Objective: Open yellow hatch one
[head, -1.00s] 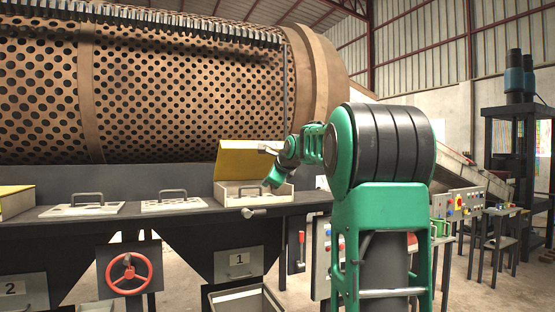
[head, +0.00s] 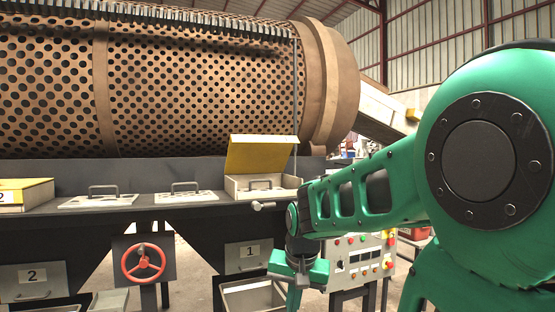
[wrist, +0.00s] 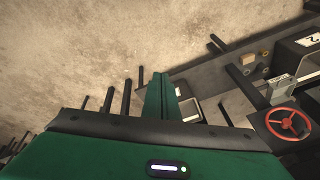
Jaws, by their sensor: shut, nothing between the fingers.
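Yellow hatch one (head: 259,153) is a yellow lid standing raised and tilted back at the rear of a pale, open box (head: 232,188) on the dark deck. A plate marked 1 (head: 249,251) hangs below that box. My gripper (head: 294,297) is in front of and below the deck, to the right of plate 1, pointing down and apart from the lid. Its green fingers (wrist: 161,97) are together and empty in the wrist view.
A second yellow hatch (head: 25,188) marked 2 lies closed at the left. Pale panels with handles (head: 97,201) lie between. A red handwheel (head: 143,261), an open grey bin (head: 252,296) and a button panel (head: 355,262) stand below. The perforated drum fills the back.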

